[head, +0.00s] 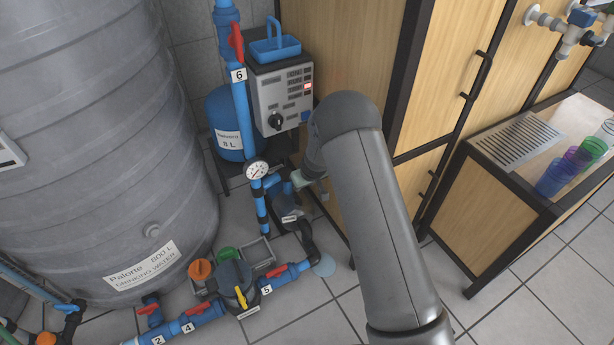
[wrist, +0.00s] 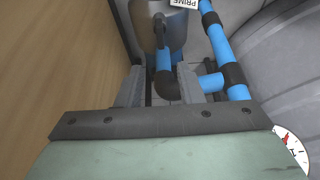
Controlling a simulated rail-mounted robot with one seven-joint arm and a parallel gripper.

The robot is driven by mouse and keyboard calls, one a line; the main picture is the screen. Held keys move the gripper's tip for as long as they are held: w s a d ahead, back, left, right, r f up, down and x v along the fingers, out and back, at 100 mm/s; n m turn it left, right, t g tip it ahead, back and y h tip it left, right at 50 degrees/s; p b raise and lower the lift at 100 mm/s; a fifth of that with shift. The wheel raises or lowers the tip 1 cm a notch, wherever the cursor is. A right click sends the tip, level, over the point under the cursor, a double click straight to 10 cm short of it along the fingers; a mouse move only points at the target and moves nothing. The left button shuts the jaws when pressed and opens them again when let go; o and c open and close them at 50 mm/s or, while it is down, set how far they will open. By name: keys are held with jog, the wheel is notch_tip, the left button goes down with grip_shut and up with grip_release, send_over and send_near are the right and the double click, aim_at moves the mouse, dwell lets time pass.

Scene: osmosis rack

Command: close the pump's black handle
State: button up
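The pump (head: 287,205) is a dark grey-blue cylinder low on the floor beside the wooden cabinet, partly behind my arm. In the wrist view the pump (wrist: 168,32) is at the top, with a PRIME label. A black handle (wrist: 160,28) stands out in front of its body. My gripper (wrist: 161,74) points toward the pump from close by, with its two grey fingers apart. A blue pipe with a black elbow shows between and beyond the fingers; I cannot tell whether they touch it. In the head view my gripper (head: 297,180) is small and partly hidden by my wrist.
Blue pipes (head: 252,120) with a gauge (head: 256,170) rise close left of my gripper. The cabinet (head: 345,50) stands close on its right. A large grey tank (head: 90,130) fills the left. A control box (head: 282,95) stands behind; valves and pipes (head: 210,312) lie in front.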

jog(key=shift+p+v, duration=0.3)
jog(key=shift+v, duration=1.65)
jog(key=s+d+r+m+g+p, duration=0.15)
jog(key=s+r+p, duration=0.3)
jog(key=r, duration=0.55)
jog(key=s+d+r+p, duration=0.2)
jog(key=s+r+p, duration=0.25)
jog(key=r, duration=0.65)
jog(key=s+d+r+m+p, duration=0.15)
jog(key=s+r+p, duration=0.3)
jog(key=r, duration=0.55)
jog(key=s+d+r+m+p, duration=0.1)
jog(key=s+d+r+p, duration=0.2)
jog(key=s+r, duration=0.4)
jog(key=s+d+r+g+h+p, duration=0.1)
jog(key=s+d+r+p, duration=0.3)
jog(key=s, duration=0.5)
jog(key=s+d+r+m+g+h+p, duration=0.1)
jog(key=s+d+r+p, duration=0.2)
jog(key=s+r+p, duration=0.4)
notch_tip(320, 180, up, 4)
jog(key=shift+s+d+f+m, duration=0.2)
jog(key=shift+s+d+m, duration=0.1)
jog(key=shift+s, duration=0.3)
